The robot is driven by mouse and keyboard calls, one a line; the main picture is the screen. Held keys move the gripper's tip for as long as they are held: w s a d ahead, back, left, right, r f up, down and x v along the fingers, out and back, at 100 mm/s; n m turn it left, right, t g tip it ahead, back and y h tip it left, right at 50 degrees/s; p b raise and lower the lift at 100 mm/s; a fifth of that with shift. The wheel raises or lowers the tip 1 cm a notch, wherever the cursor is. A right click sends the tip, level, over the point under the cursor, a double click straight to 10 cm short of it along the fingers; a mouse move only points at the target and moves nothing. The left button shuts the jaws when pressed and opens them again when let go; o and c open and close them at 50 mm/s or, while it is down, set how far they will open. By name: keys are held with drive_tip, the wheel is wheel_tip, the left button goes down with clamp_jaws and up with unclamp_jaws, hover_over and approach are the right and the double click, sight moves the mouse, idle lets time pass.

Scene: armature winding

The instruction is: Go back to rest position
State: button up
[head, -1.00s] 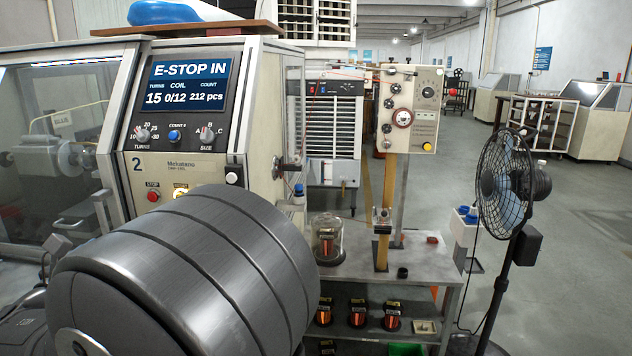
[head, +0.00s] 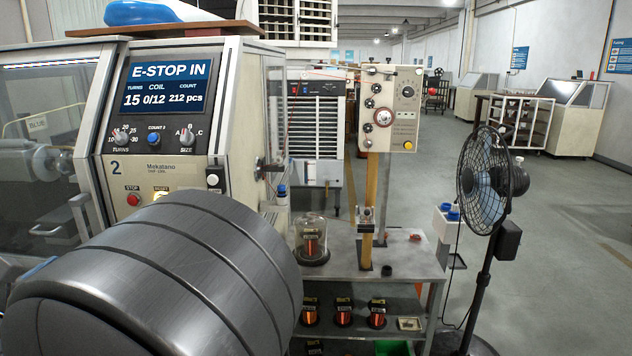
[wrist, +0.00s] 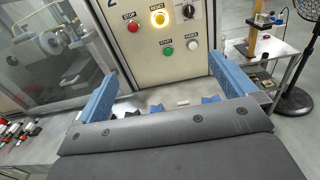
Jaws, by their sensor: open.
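My gripper (wrist: 169,92) is open in the wrist view. Its two blue fingers stand wide apart with nothing held between them. Beyond the fingers is the winding machine's control panel (wrist: 150,37), with a red stop button (wrist: 133,26), a lit yellow reset button (wrist: 158,18) and a green start button (wrist: 168,51). In the head view the machine's screen (head: 160,90) reads "E-STOP IN", 15 turns, coil 0/12, 212 pcs. My grey arm link covers the lower left of the head view, and the gripper itself is hidden there.
A metal bench (head: 398,262) stands right of the machine with a glass-domed coil (head: 312,243) and a post carrying a tension unit (head: 391,110). Several armatures sit on its lower shelf. A black fan (head: 484,180) stands further right.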

drive_tip(key=shift+s, duration=3.1)
drive_tip(key=s+a+f+m+h, duration=0.15)
drive_tip(key=a+f, duration=0.25)
drive_tip(key=f, duration=0.5)
drive_tip(key=s+a+f+g+h, duration=0.1)
drive_tip(key=s+a+f, duration=0.1)
drive_tip(key=a+f, duration=0.45)
drive_tip(key=s+a+f+m+h, duration=0.1)
drive_tip(key=s+a+f, duration=0.15)
drive_tip(key=f, duration=0.85)
drive_tip(key=v, duration=0.7)
drive_tip(key=shift+s+a, duration=0.25)
drive_tip(key=shift+s, duration=0.05)
clamp_jaws()
drive_tip(key=shift+w+f, duration=0.1)
